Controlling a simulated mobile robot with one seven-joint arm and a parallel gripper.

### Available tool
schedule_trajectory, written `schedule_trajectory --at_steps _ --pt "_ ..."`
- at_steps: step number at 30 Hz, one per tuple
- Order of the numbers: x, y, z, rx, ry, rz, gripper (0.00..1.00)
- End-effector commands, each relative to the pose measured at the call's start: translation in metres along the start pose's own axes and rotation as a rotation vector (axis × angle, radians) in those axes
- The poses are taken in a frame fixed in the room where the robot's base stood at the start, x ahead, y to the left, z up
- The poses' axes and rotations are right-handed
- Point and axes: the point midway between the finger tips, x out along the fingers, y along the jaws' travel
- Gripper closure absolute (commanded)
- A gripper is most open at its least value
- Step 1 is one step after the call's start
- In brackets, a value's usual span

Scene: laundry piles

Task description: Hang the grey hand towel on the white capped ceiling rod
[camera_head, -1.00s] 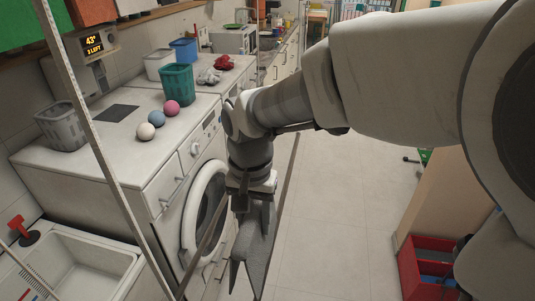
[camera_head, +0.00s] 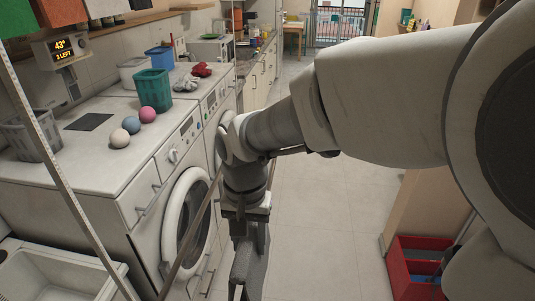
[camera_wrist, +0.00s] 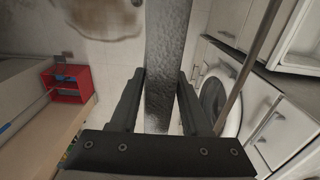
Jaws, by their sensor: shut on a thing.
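The grey hand towel (camera_wrist: 168,45) shows in the wrist view as a mottled grey strip between the two fingers of my gripper (camera_wrist: 160,74). My gripper is shut on it. In the head view my gripper (camera_head: 246,232) points down in front of the washing machines, and the grey towel (camera_head: 250,268) hangs below it, its lower end cut off by the frame edge. I cannot make out a white capped ceiling rod in either view.
Two white washing machines (camera_head: 85,160) stand at the left, with balls and baskets on top. A slanted perforated pole (camera_head: 50,150) and a thin brown pole (camera_head: 190,240) are nearby. A red crate (camera_head: 415,262) sits at right. The middle floor (camera_head: 320,200) is clear.

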Motion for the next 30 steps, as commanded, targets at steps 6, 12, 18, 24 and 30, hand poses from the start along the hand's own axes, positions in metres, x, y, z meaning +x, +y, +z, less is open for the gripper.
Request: schedule_trajectory --at_steps 6,12,18,24,30 --pt "0.021 0.000 0.000 0.000 0.000 0.000 1.00" --pt "0.037 0.000 0.000 0.000 0.000 0.000 1.00" --pt "0.053 0.000 0.000 0.000 -0.001 0.001 1.00" --pt "0.069 0.000 0.000 0.000 0.000 0.000 1.00" --pt "0.081 0.000 0.000 0.000 0.000 0.000 1.00"
